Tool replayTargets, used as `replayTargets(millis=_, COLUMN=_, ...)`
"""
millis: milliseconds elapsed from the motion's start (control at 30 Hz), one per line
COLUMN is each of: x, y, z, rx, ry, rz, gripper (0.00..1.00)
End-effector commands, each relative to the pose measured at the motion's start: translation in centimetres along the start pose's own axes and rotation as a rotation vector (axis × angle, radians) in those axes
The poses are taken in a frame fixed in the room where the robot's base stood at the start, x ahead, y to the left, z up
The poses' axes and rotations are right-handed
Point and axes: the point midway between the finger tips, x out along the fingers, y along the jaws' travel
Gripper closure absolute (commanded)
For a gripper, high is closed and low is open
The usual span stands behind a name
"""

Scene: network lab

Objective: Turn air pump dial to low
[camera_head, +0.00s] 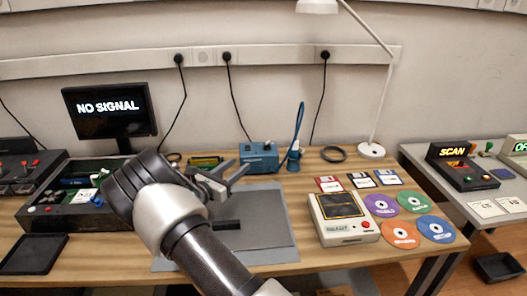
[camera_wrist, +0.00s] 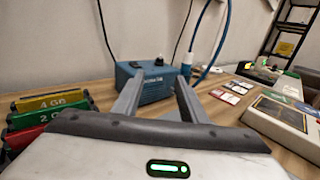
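The blue box that looks like the air pump (camera_head: 262,158) stands at the back of the wooden table, left of a blue and white hose handle (camera_head: 294,156). In the wrist view the blue pump (camera_wrist: 155,88) is straight ahead, with a small dark dial (camera_wrist: 159,62) on top. The dial's setting is too small to read. My gripper (camera_head: 239,167) is open and empty in front of the pump, a little to its left in the head view. In the wrist view its fingers (camera_wrist: 159,80) reach toward the pump's front, with the dial above and between them.
Memory modules (camera_wrist: 50,102) stand at the left in the wrist view. A grey mat (camera_head: 265,228) lies below my arm. A boxy device with a red button (camera_head: 343,217), floppy disks (camera_head: 360,180) and coloured discs (camera_head: 412,202) lie at the right. A lamp (camera_head: 371,150) stands behind.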

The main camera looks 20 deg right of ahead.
Motion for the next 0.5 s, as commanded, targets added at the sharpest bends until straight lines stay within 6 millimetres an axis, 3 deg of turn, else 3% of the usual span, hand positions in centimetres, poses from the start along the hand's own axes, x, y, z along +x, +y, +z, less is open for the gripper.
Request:
replayTargets(millis=167, x=2.5, y=-0.1, z=-0.1, rx=0.000, ry=-0.001, rz=-0.003, gripper=0.61)
replayTargets(millis=500, x=10.0, y=-0.2, z=-0.2, rx=0.001, ry=0.001, rz=-0.004, gripper=0.61)
